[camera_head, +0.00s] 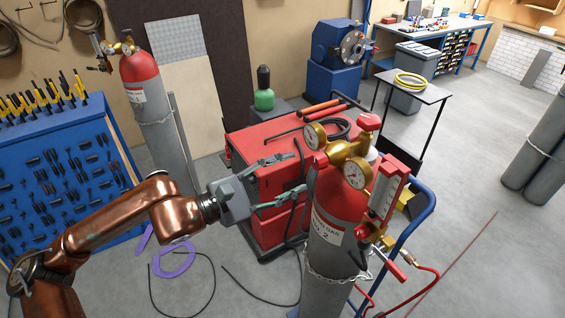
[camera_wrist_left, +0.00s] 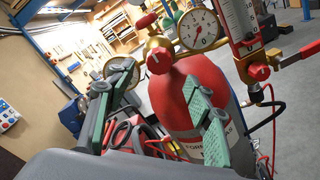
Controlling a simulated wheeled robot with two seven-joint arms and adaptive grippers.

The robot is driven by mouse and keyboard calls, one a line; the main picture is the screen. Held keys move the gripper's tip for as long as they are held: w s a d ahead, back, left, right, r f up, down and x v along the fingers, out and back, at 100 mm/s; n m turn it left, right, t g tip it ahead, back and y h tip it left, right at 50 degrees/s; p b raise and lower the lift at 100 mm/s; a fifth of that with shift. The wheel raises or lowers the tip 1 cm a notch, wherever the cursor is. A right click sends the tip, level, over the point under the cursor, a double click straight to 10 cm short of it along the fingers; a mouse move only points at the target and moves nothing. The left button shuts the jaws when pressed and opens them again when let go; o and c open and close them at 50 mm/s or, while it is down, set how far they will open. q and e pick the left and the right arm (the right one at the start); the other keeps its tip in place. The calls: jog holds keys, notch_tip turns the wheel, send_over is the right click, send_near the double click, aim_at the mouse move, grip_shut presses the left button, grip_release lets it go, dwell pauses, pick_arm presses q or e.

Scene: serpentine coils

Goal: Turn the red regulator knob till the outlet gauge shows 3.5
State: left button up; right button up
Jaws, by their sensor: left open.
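The red regulator knob (camera_wrist_left: 158,61) sits on the front of the brass regulator body in the left wrist view. In the head view the knob (camera_head: 320,161) shows between two round gauges. One gauge (camera_head: 357,175) also shows large in the left wrist view (camera_wrist_left: 200,29); its reading is too small to tell surely. The other gauge (camera_head: 315,136) is partly hidden by a finger in the wrist view. My left gripper (camera_head: 299,172) is open and empty, its green fingers short of the knob and spread to either side of it. My right gripper is not in view.
The regulator tops a red and grey gas cylinder (camera_head: 338,203) on a blue cart. A flowmeter (camera_head: 388,193) stands to its right, with a red hose below. A red welder cabinet (camera_head: 262,178) stands behind my left gripper. Another red topped cylinder (camera_head: 146,85) stands further back.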

aim_at(315, 164)
pick_arm(q)
jog(key=x, duration=0.1)
jog(key=p+x, duration=0.2)
jog(key=x, duration=0.1)
jog(key=shift+r, duration=0.3)
jog(key=shift+w+d+f+b, duration=0.4)
jog(key=shift+w+d+b, duration=0.2)
jog(key=shift+d+b, duration=0.15)
jog(key=shift+b+x, duration=0.5)
jog(key=shift+x, duration=0.55)
jog(key=shift+w+r, duration=0.1)
jog(key=c, duration=0.5)
jog(key=shift+c, duration=1.3)
grip_shut()
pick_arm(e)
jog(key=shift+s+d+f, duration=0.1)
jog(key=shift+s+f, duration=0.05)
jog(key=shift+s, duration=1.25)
